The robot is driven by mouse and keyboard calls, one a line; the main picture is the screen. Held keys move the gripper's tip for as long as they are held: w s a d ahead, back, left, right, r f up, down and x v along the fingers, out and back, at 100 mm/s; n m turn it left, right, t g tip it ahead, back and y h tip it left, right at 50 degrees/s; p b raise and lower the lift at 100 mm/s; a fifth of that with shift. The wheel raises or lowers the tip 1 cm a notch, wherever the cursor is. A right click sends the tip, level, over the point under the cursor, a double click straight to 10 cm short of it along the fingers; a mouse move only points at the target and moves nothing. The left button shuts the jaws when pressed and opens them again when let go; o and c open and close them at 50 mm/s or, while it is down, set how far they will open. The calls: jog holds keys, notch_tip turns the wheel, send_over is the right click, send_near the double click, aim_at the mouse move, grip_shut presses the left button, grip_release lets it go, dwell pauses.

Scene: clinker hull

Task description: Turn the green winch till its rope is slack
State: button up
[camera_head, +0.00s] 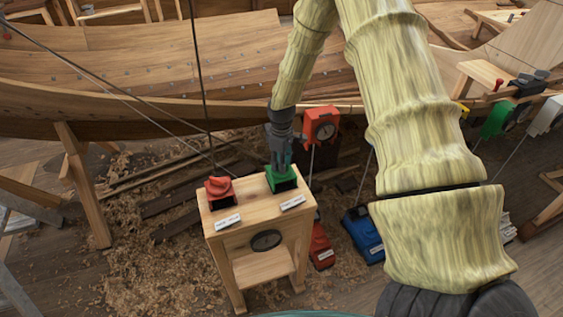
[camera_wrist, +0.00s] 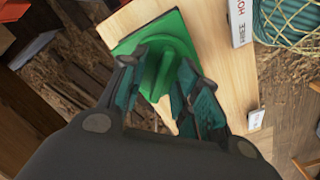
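The green winch (camera_head: 283,181) sits on the right of a wooden stand's top (camera_head: 250,190). My gripper (camera_head: 279,158) reaches down onto it from above and hides much of its top. A thin dark rope (camera_head: 202,90) runs down toward the stand. A second line (camera_head: 110,85) slants in from the left. Their exact ends and the green winch's rope are unclear.
A red winch (camera_head: 219,190) sits on the stand's left, close to the green one. Red (camera_head: 320,246) and blue (camera_head: 363,236) boxes stand on the floor to the right. The wooden hull (camera_head: 150,60) lies behind.

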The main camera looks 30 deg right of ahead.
notch_tip(320, 180, up, 12)
dwell(0.7)
jog(key=shift+f, duration=0.1)
dwell(0.4)
